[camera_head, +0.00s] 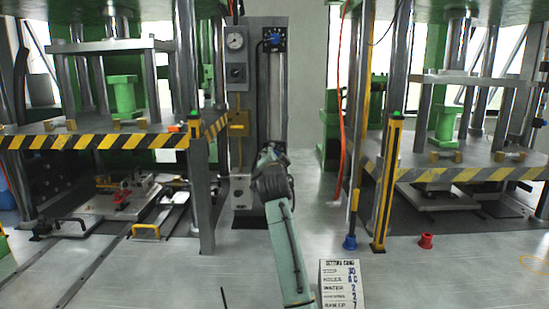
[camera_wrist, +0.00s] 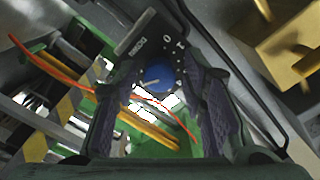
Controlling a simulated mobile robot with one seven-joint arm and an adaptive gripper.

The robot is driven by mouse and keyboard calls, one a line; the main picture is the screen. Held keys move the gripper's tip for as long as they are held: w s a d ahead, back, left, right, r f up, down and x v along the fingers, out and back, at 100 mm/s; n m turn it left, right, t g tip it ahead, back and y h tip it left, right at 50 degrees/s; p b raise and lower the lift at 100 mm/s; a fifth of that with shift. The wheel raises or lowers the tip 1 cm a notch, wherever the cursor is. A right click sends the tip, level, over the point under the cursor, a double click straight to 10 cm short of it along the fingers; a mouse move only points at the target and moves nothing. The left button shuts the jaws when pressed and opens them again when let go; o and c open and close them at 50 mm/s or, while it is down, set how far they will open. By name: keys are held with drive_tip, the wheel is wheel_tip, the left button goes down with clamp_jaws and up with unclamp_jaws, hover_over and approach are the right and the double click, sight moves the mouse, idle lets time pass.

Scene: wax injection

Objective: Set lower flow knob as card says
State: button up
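In the wrist view a round blue knob (camera_wrist: 158,77) with a pale mark on its face sits on a dark dial plate. White figures stand around it, among them 0 and 1; the others are hard to read. My gripper (camera_wrist: 160,98) is open, one dark finger on each side of the knob; I cannot tell whether they touch it. In the head view my gripper (camera_head: 268,162) is at the lower part of the grey column (camera_head: 242,110), hiding what is behind it. Another blue knob (camera_head: 275,38) is high on the column. The setting card (camera_head: 341,285) shows 30, AC, 2, 2, 7; its row names are blurred.
A gauge (camera_head: 235,41) is on the column's upper left, with a yellow part (camera_head: 238,124) below. Presses with striped edges (camera_head: 95,141) (camera_head: 455,174) stand on both sides. A red hose (camera_head: 341,95) hangs at right. A red cup (camera_head: 426,241) sits on the floor.

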clamp_jaws()
idle(0.5)
drive_tip(key=shift+n, duration=17.8)
